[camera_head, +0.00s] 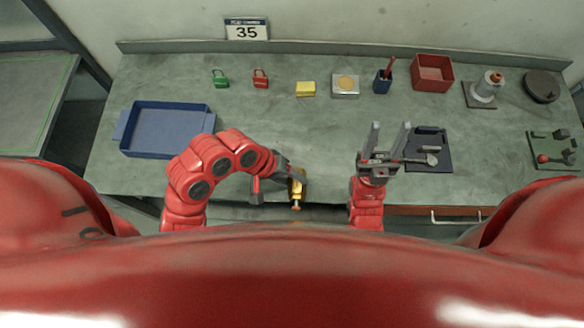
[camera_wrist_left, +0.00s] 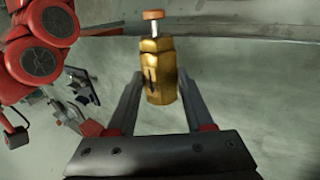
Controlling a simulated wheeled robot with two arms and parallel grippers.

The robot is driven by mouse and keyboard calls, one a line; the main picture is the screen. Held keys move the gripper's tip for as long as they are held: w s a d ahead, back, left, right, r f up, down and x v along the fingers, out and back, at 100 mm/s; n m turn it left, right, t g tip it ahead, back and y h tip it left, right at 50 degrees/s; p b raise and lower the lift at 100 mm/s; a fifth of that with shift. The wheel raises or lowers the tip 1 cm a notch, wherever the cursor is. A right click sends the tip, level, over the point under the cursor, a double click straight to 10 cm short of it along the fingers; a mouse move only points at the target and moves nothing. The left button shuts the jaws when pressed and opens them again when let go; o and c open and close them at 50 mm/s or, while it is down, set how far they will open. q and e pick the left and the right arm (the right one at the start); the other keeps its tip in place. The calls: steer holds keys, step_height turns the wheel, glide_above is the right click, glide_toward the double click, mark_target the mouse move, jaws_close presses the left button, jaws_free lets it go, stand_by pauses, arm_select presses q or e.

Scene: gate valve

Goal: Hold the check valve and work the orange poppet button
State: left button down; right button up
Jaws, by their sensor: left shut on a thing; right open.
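In the left wrist view the valve (camera_wrist_left: 158,75) sits between the two fingers of the left gripper (camera_wrist_left: 158,98). The orange poppet button (camera_wrist_left: 153,14) stands out from the valve's end on a thin stem. In the head view the button (camera_head: 296,208) points toward the front edge. My right gripper (camera_head: 388,140) is open and empty, to the right of the valve, with its fingers pointing toward the back.
A blue tray (camera_head: 165,130) lies at the left. Green (camera_head: 220,77) and red (camera_head: 260,78) padlocks, a yellow block (camera_head: 306,89), a pen cup (camera_head: 382,84) and a red bin (camera_head: 432,73) line the back. The table's middle is clear.

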arm_select(q)
steer(key=shift+w, duration=3.85)
steer(key=shift+w+a+b, duration=0.15)
steer(key=shift+w+b, duration=0.85)
steer(key=shift+w, duration=3.1)
steer(key=shift+f+b, duration=1.5)
steer(key=shift+f, duration=0.9)
